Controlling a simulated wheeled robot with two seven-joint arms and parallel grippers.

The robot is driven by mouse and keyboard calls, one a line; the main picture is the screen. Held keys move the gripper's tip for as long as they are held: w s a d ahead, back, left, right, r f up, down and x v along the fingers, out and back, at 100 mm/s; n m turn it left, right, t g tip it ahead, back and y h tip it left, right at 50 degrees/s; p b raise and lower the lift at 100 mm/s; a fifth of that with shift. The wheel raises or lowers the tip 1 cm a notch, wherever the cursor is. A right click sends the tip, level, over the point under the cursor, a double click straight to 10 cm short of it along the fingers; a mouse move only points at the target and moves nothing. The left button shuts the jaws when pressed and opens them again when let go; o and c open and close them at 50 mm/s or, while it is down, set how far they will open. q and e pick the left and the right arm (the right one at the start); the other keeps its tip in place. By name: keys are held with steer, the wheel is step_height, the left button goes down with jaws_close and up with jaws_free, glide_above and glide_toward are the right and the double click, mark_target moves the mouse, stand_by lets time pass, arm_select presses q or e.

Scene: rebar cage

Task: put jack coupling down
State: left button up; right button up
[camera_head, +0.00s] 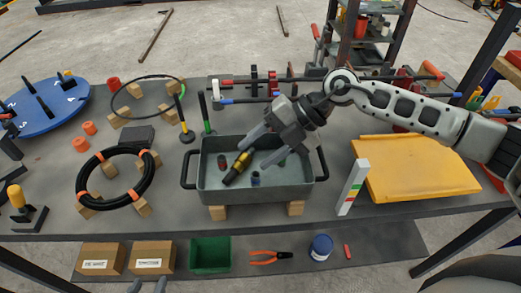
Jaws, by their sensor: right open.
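The jack coupling, seemingly the yellow and black cylinder (238,167), lies tilted in the grey tray (257,193). My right gripper (255,149) reaches over the tray from the right. Its fingers are open, just above and to the right of the cylinder's upper end. I see no clear contact between them. My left gripper (148,286) shows only as two grey fingertips, set apart, at the bottom edge by the cardboard boxes. The rest of it is out of view.
Small dark cylinders (255,179) share the tray, which rests on wooden blocks. A black hose coil (82,186) lies left of it. A white striped post (353,187) and a yellow tray (420,168) stand right. A green bin (210,255) is on the lower shelf.

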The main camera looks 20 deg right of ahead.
steer(key=b+v, duration=0.1)
steer(key=v, duration=1)
steer(key=shift+d+r, duration=0.25)
steer(key=shift+r, duration=0.05)
